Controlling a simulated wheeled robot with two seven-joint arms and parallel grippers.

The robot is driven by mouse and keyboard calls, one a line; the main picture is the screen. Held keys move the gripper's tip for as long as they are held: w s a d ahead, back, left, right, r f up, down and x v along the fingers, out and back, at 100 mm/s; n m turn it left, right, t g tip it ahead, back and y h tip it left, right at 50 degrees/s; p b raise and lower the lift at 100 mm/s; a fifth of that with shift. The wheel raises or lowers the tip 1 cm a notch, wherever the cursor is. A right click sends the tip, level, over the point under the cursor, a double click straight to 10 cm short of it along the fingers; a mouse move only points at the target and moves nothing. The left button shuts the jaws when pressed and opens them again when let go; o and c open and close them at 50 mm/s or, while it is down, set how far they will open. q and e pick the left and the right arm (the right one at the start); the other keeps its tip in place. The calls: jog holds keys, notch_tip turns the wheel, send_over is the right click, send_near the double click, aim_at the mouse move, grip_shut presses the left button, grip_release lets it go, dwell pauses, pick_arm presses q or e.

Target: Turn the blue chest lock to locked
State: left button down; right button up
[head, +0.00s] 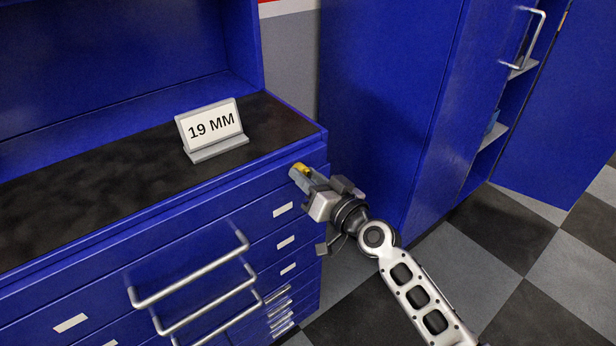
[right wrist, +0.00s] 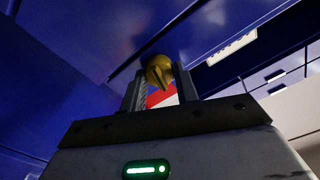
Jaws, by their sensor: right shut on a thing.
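The blue chest (head: 190,225) has drawers with long silver handles. Its brass lock piece (head: 299,170) is at the top right corner of the front, just under the black worktop. My right gripper (head: 305,177) is at that corner, shut on the brass lock. In the right wrist view the brass lock (right wrist: 159,72) is between the two finger tips (right wrist: 158,85). The fingers hide part of the lock, and I cannot tell whether it is turned to locked. My left gripper is not in view.
A "19 MM" sign (head: 212,130) stands on the black worktop (head: 90,175). A tall blue cabinet (head: 390,90) stands to the right, with its door (head: 570,120) open and shelves showing. The checkered floor (head: 500,245) at the right is clear.

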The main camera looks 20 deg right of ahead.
jog(key=shift+f+m+p, duration=0.15)
jog(key=shift+m+p, duration=0.3)
jog(key=shift+m, duration=7.05)
jog(key=o, duration=1)
jog(key=shift+c, duration=0.2)
